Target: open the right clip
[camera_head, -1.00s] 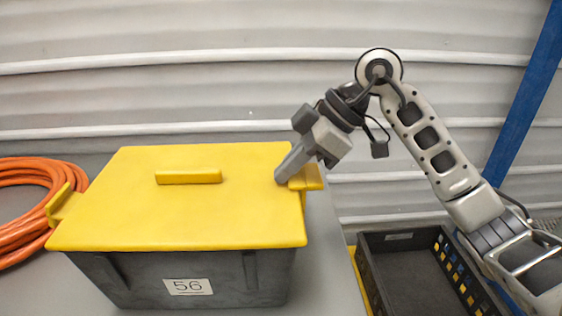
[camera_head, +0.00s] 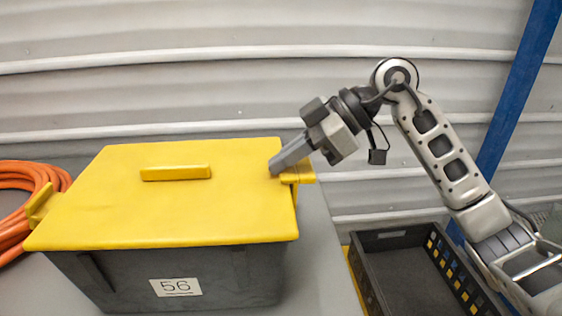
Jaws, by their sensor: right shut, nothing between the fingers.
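A dark grey box (camera_head: 222,277) with a yellow lid (camera_head: 130,212) stands at the left on a grey surface. The right clip (camera_head: 304,174) is a yellow piece at the lid's right edge, partly hidden by my gripper; its exact angle is hard to tell. The left clip (camera_head: 40,204) is yellow and slants up at the lid's left edge. My right gripper (camera_head: 275,169) is shut and empty, its fingers slanting down over the lid's right edge beside the right clip. I cannot tell whether it touches. My left gripper is out of view.
A yellow handle (camera_head: 176,173) rises from the lid's middle. An orange coiled hose (camera_head: 20,185) lies left of the box. A black crate (camera_head: 378,240) stands at the lower right, under my right arm. A corrugated wall (camera_head: 200,85) and a blue post (camera_head: 520,80) are behind.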

